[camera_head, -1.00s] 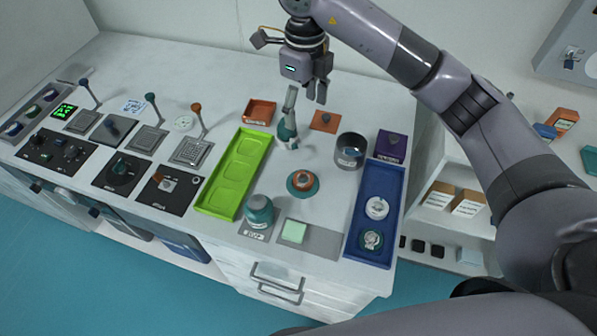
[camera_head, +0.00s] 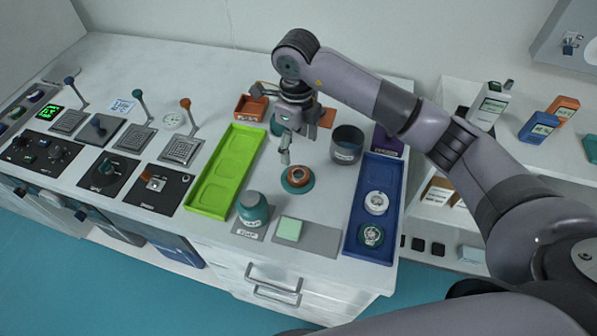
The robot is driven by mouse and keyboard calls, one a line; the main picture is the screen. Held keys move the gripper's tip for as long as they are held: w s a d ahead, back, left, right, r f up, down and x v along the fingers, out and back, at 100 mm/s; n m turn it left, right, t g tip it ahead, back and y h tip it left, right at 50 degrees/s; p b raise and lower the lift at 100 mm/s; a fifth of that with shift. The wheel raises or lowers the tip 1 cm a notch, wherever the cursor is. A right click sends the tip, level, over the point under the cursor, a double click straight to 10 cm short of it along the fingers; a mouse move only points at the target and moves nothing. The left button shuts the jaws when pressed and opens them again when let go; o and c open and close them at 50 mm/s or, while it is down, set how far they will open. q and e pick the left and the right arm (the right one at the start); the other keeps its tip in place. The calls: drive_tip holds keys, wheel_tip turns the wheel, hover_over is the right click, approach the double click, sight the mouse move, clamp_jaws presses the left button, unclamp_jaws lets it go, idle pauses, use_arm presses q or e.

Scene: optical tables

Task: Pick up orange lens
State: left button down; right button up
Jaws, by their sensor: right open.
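An orange ring-shaped piece (camera_head: 298,176), which looks like the orange lens, sits on a round teal base (camera_head: 298,188) in the middle of the worktop. My right gripper (camera_head: 298,149) is open and empty. It hangs just above and behind the orange piece, with one finger reaching down near its back left edge. I cannot tell whether that finger touches it. My left gripper is not in view.
A green tray (camera_head: 207,203) lies left, a blue tray (camera_head: 355,222) right. A dark cup (camera_head: 347,144) stands right of the gripper. A teal jar (camera_head: 252,209) and a pale green block (camera_head: 289,229) are in front. An orange tray (camera_head: 251,107) is behind.

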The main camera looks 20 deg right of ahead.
hover_over(297, 173)
drive_tip(key=f, duration=0.2)
drive_tip(key=f+p, duration=0.1)
drive_tip(key=f, duration=0.1)
drive_tip(key=shift+w+d, duration=0.15)
drive_tip(key=shift+w, duration=0.2)
drive_tip(key=shift+s+f, duration=0.1)
drive_tip(key=shift+f, duration=0.25)
drive_tip(key=f, duration=0.1)
drive_tip(key=f+p, duration=0.2)
drive_tip(key=shift+s+f, duration=0.3)
drive_tip(key=shift+f, duration=0.55)
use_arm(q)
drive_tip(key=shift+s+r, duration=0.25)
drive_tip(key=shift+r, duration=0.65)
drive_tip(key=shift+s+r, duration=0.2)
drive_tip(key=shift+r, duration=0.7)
use_arm(e)
drive_tip(key=c, duration=1.3)
drive_tip(key=shift+o, duration=0.2)
drive_tip(key=shift+w+r, duration=0.1)
drive_tip(key=shift+r, duration=0.05)
